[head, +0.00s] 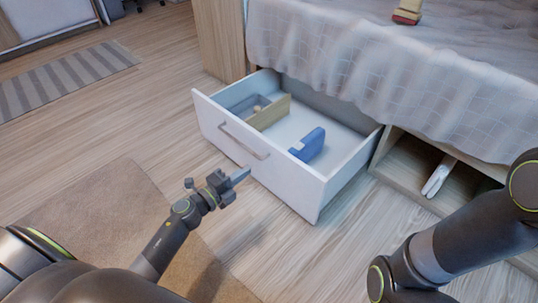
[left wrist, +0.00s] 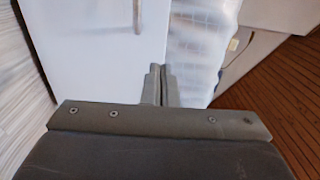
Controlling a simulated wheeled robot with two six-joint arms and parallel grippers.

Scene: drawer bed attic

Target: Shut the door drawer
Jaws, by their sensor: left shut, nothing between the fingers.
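The white drawer (head: 270,172) under the bed stands pulled out, with its light front panel and bar handle (head: 243,142) facing me. My left gripper (head: 240,175) is shut and empty, its fingertips close to the drawer front, below the handle; I cannot tell if they touch. The left wrist view shows the shut fingers (left wrist: 160,84) before a pale panel (left wrist: 95,45) with a handle (left wrist: 137,15). My right arm comes in from the right, but its gripper is out of view.
Inside the drawer are a blue object (head: 307,146) and a tan divider (head: 270,112). An open cubby (head: 405,165) with a white item (head: 438,178) lies right of it. The bed (head: 370,50) with draped cover is above.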

